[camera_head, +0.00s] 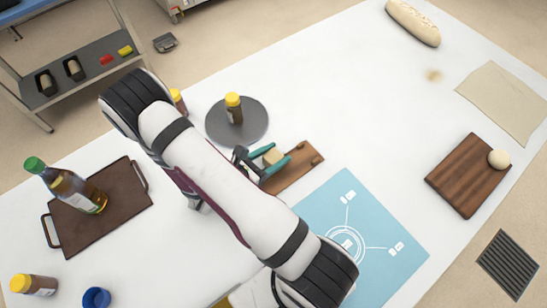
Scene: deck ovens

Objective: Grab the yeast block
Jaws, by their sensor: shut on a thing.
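The yeast block (273,156) is a small pale beige block over the near end of a narrow wooden board. My gripper (274,160) has dark and teal fingers, one on each side of the block, and is shut on it. Whether the block still touches the board (300,168) cannot be told from this view. My arm crosses the picture from upper left to lower middle and hides part of the table.
A grey round plate (257,128) with a yellow-capped jar (234,108) stands just behind the gripper. A brown tray (125,213) with a green-capped bottle (72,187) is left. A blue mat (375,222) lies right of the arm. The upper middle table is clear.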

